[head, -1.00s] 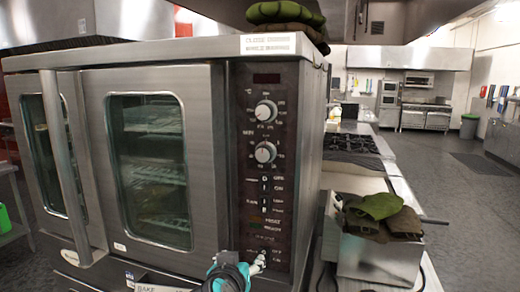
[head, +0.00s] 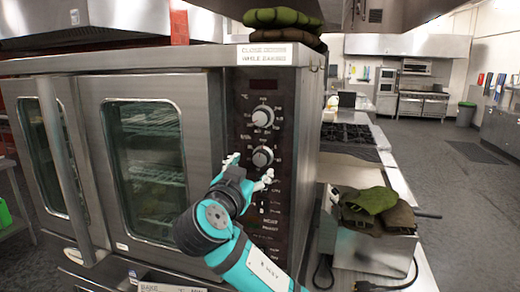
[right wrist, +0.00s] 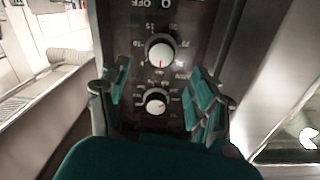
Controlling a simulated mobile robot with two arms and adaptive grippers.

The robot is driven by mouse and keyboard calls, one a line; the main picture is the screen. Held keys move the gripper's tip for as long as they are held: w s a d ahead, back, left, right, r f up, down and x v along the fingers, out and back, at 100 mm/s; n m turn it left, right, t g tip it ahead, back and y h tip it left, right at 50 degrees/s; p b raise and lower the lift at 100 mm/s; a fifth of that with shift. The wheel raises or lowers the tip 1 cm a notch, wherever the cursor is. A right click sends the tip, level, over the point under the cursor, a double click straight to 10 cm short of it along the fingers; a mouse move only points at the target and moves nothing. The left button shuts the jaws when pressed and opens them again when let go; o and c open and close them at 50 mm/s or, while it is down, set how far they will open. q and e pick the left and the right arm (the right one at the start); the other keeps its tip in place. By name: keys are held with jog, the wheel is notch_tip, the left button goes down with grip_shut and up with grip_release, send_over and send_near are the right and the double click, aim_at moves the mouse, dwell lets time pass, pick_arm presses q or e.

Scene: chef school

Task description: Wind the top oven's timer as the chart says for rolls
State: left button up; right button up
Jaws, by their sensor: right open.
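The oven (head: 210,57) fills the left of the head view, its dark control panel (head: 285,205) to the right of the glass doors. The panel carries an upper knob (head: 262,117) and a lower knob (head: 262,157) marked in minutes, the timer. My right gripper (head: 250,170) is open and empty in front of the lower knob. In the right wrist view, turned upside down, the timer knob (right wrist: 160,55) and the other knob (right wrist: 156,101) show between the open fingers; contact cannot be told. A card (head: 160,288) is cut off at the bottom edge, its chart unreadable. My left gripper is out of view.
A metal bin (head: 375,253) with green and brown cloths (head: 370,200) stands right of the oven. Folded cloths (head: 283,20) lie on top of the oven. A stove (head: 348,138) is behind the bin. The floor at the right is clear.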

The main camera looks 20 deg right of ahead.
aim_at(261, 160)
jog(key=p+x, duration=0.2)
jog(key=x, duration=0.4)
jog(key=shift+w+d+r+p, duration=0.1)
jog(key=shift+r+p, duration=0.05)
jog(key=shift+p, duration=0.2)
jog(key=shift+w+d, duration=0.35)
jog(key=shift+w, duration=0.15)
jog(key=c, duration=1.2)
jog(key=m+b, duration=0.3)
jog(key=b, duration=0.4)
jog(key=f+m+b, duration=0.1)
jog(key=m+b, duration=0.2)
jog(key=b, duration=0.4)
jog(key=shift+f, duration=0.1)
jog(key=shift+r+m+b, duration=0.1)
jog(key=shift+m+b, duration=0.65)
jog(key=shift+m, duration=0.2)
jog(key=shift+r+m+b, duration=0.15)
jog(key=shift+m+b, duration=0.6)
jog(key=shift+m, duration=0.2)
